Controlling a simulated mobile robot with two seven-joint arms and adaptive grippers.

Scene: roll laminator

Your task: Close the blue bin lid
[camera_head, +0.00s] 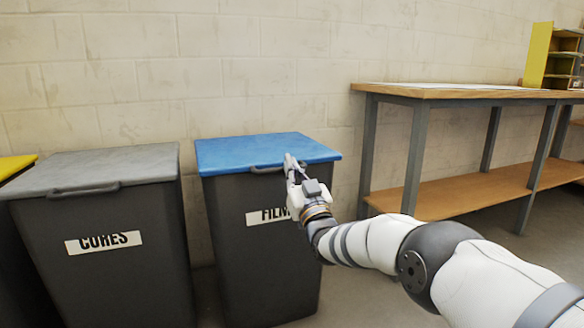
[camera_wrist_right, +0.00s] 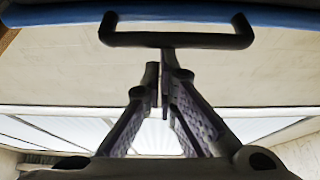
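The blue lid (camera_head: 262,150) lies flat on top of the dark grey bin (camera_head: 262,270) labelled "FILM". A dark handle sits on the lid's front edge. The handle (camera_wrist_right: 178,40) shows there just beyond the fingertips, below the blue lid edge (camera_wrist_right: 60,15). Whether the fingers touch the lid or handle is unclear. My left gripper is out of view.
A grey-lidded bin (camera_head: 100,240) labelled "CORES" stands close on the left, with a yellow lid (camera_head: 14,166) at the far left edge. A wooden workbench (camera_head: 440,92) with a lower shelf stands to the right. A block wall is behind the bins.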

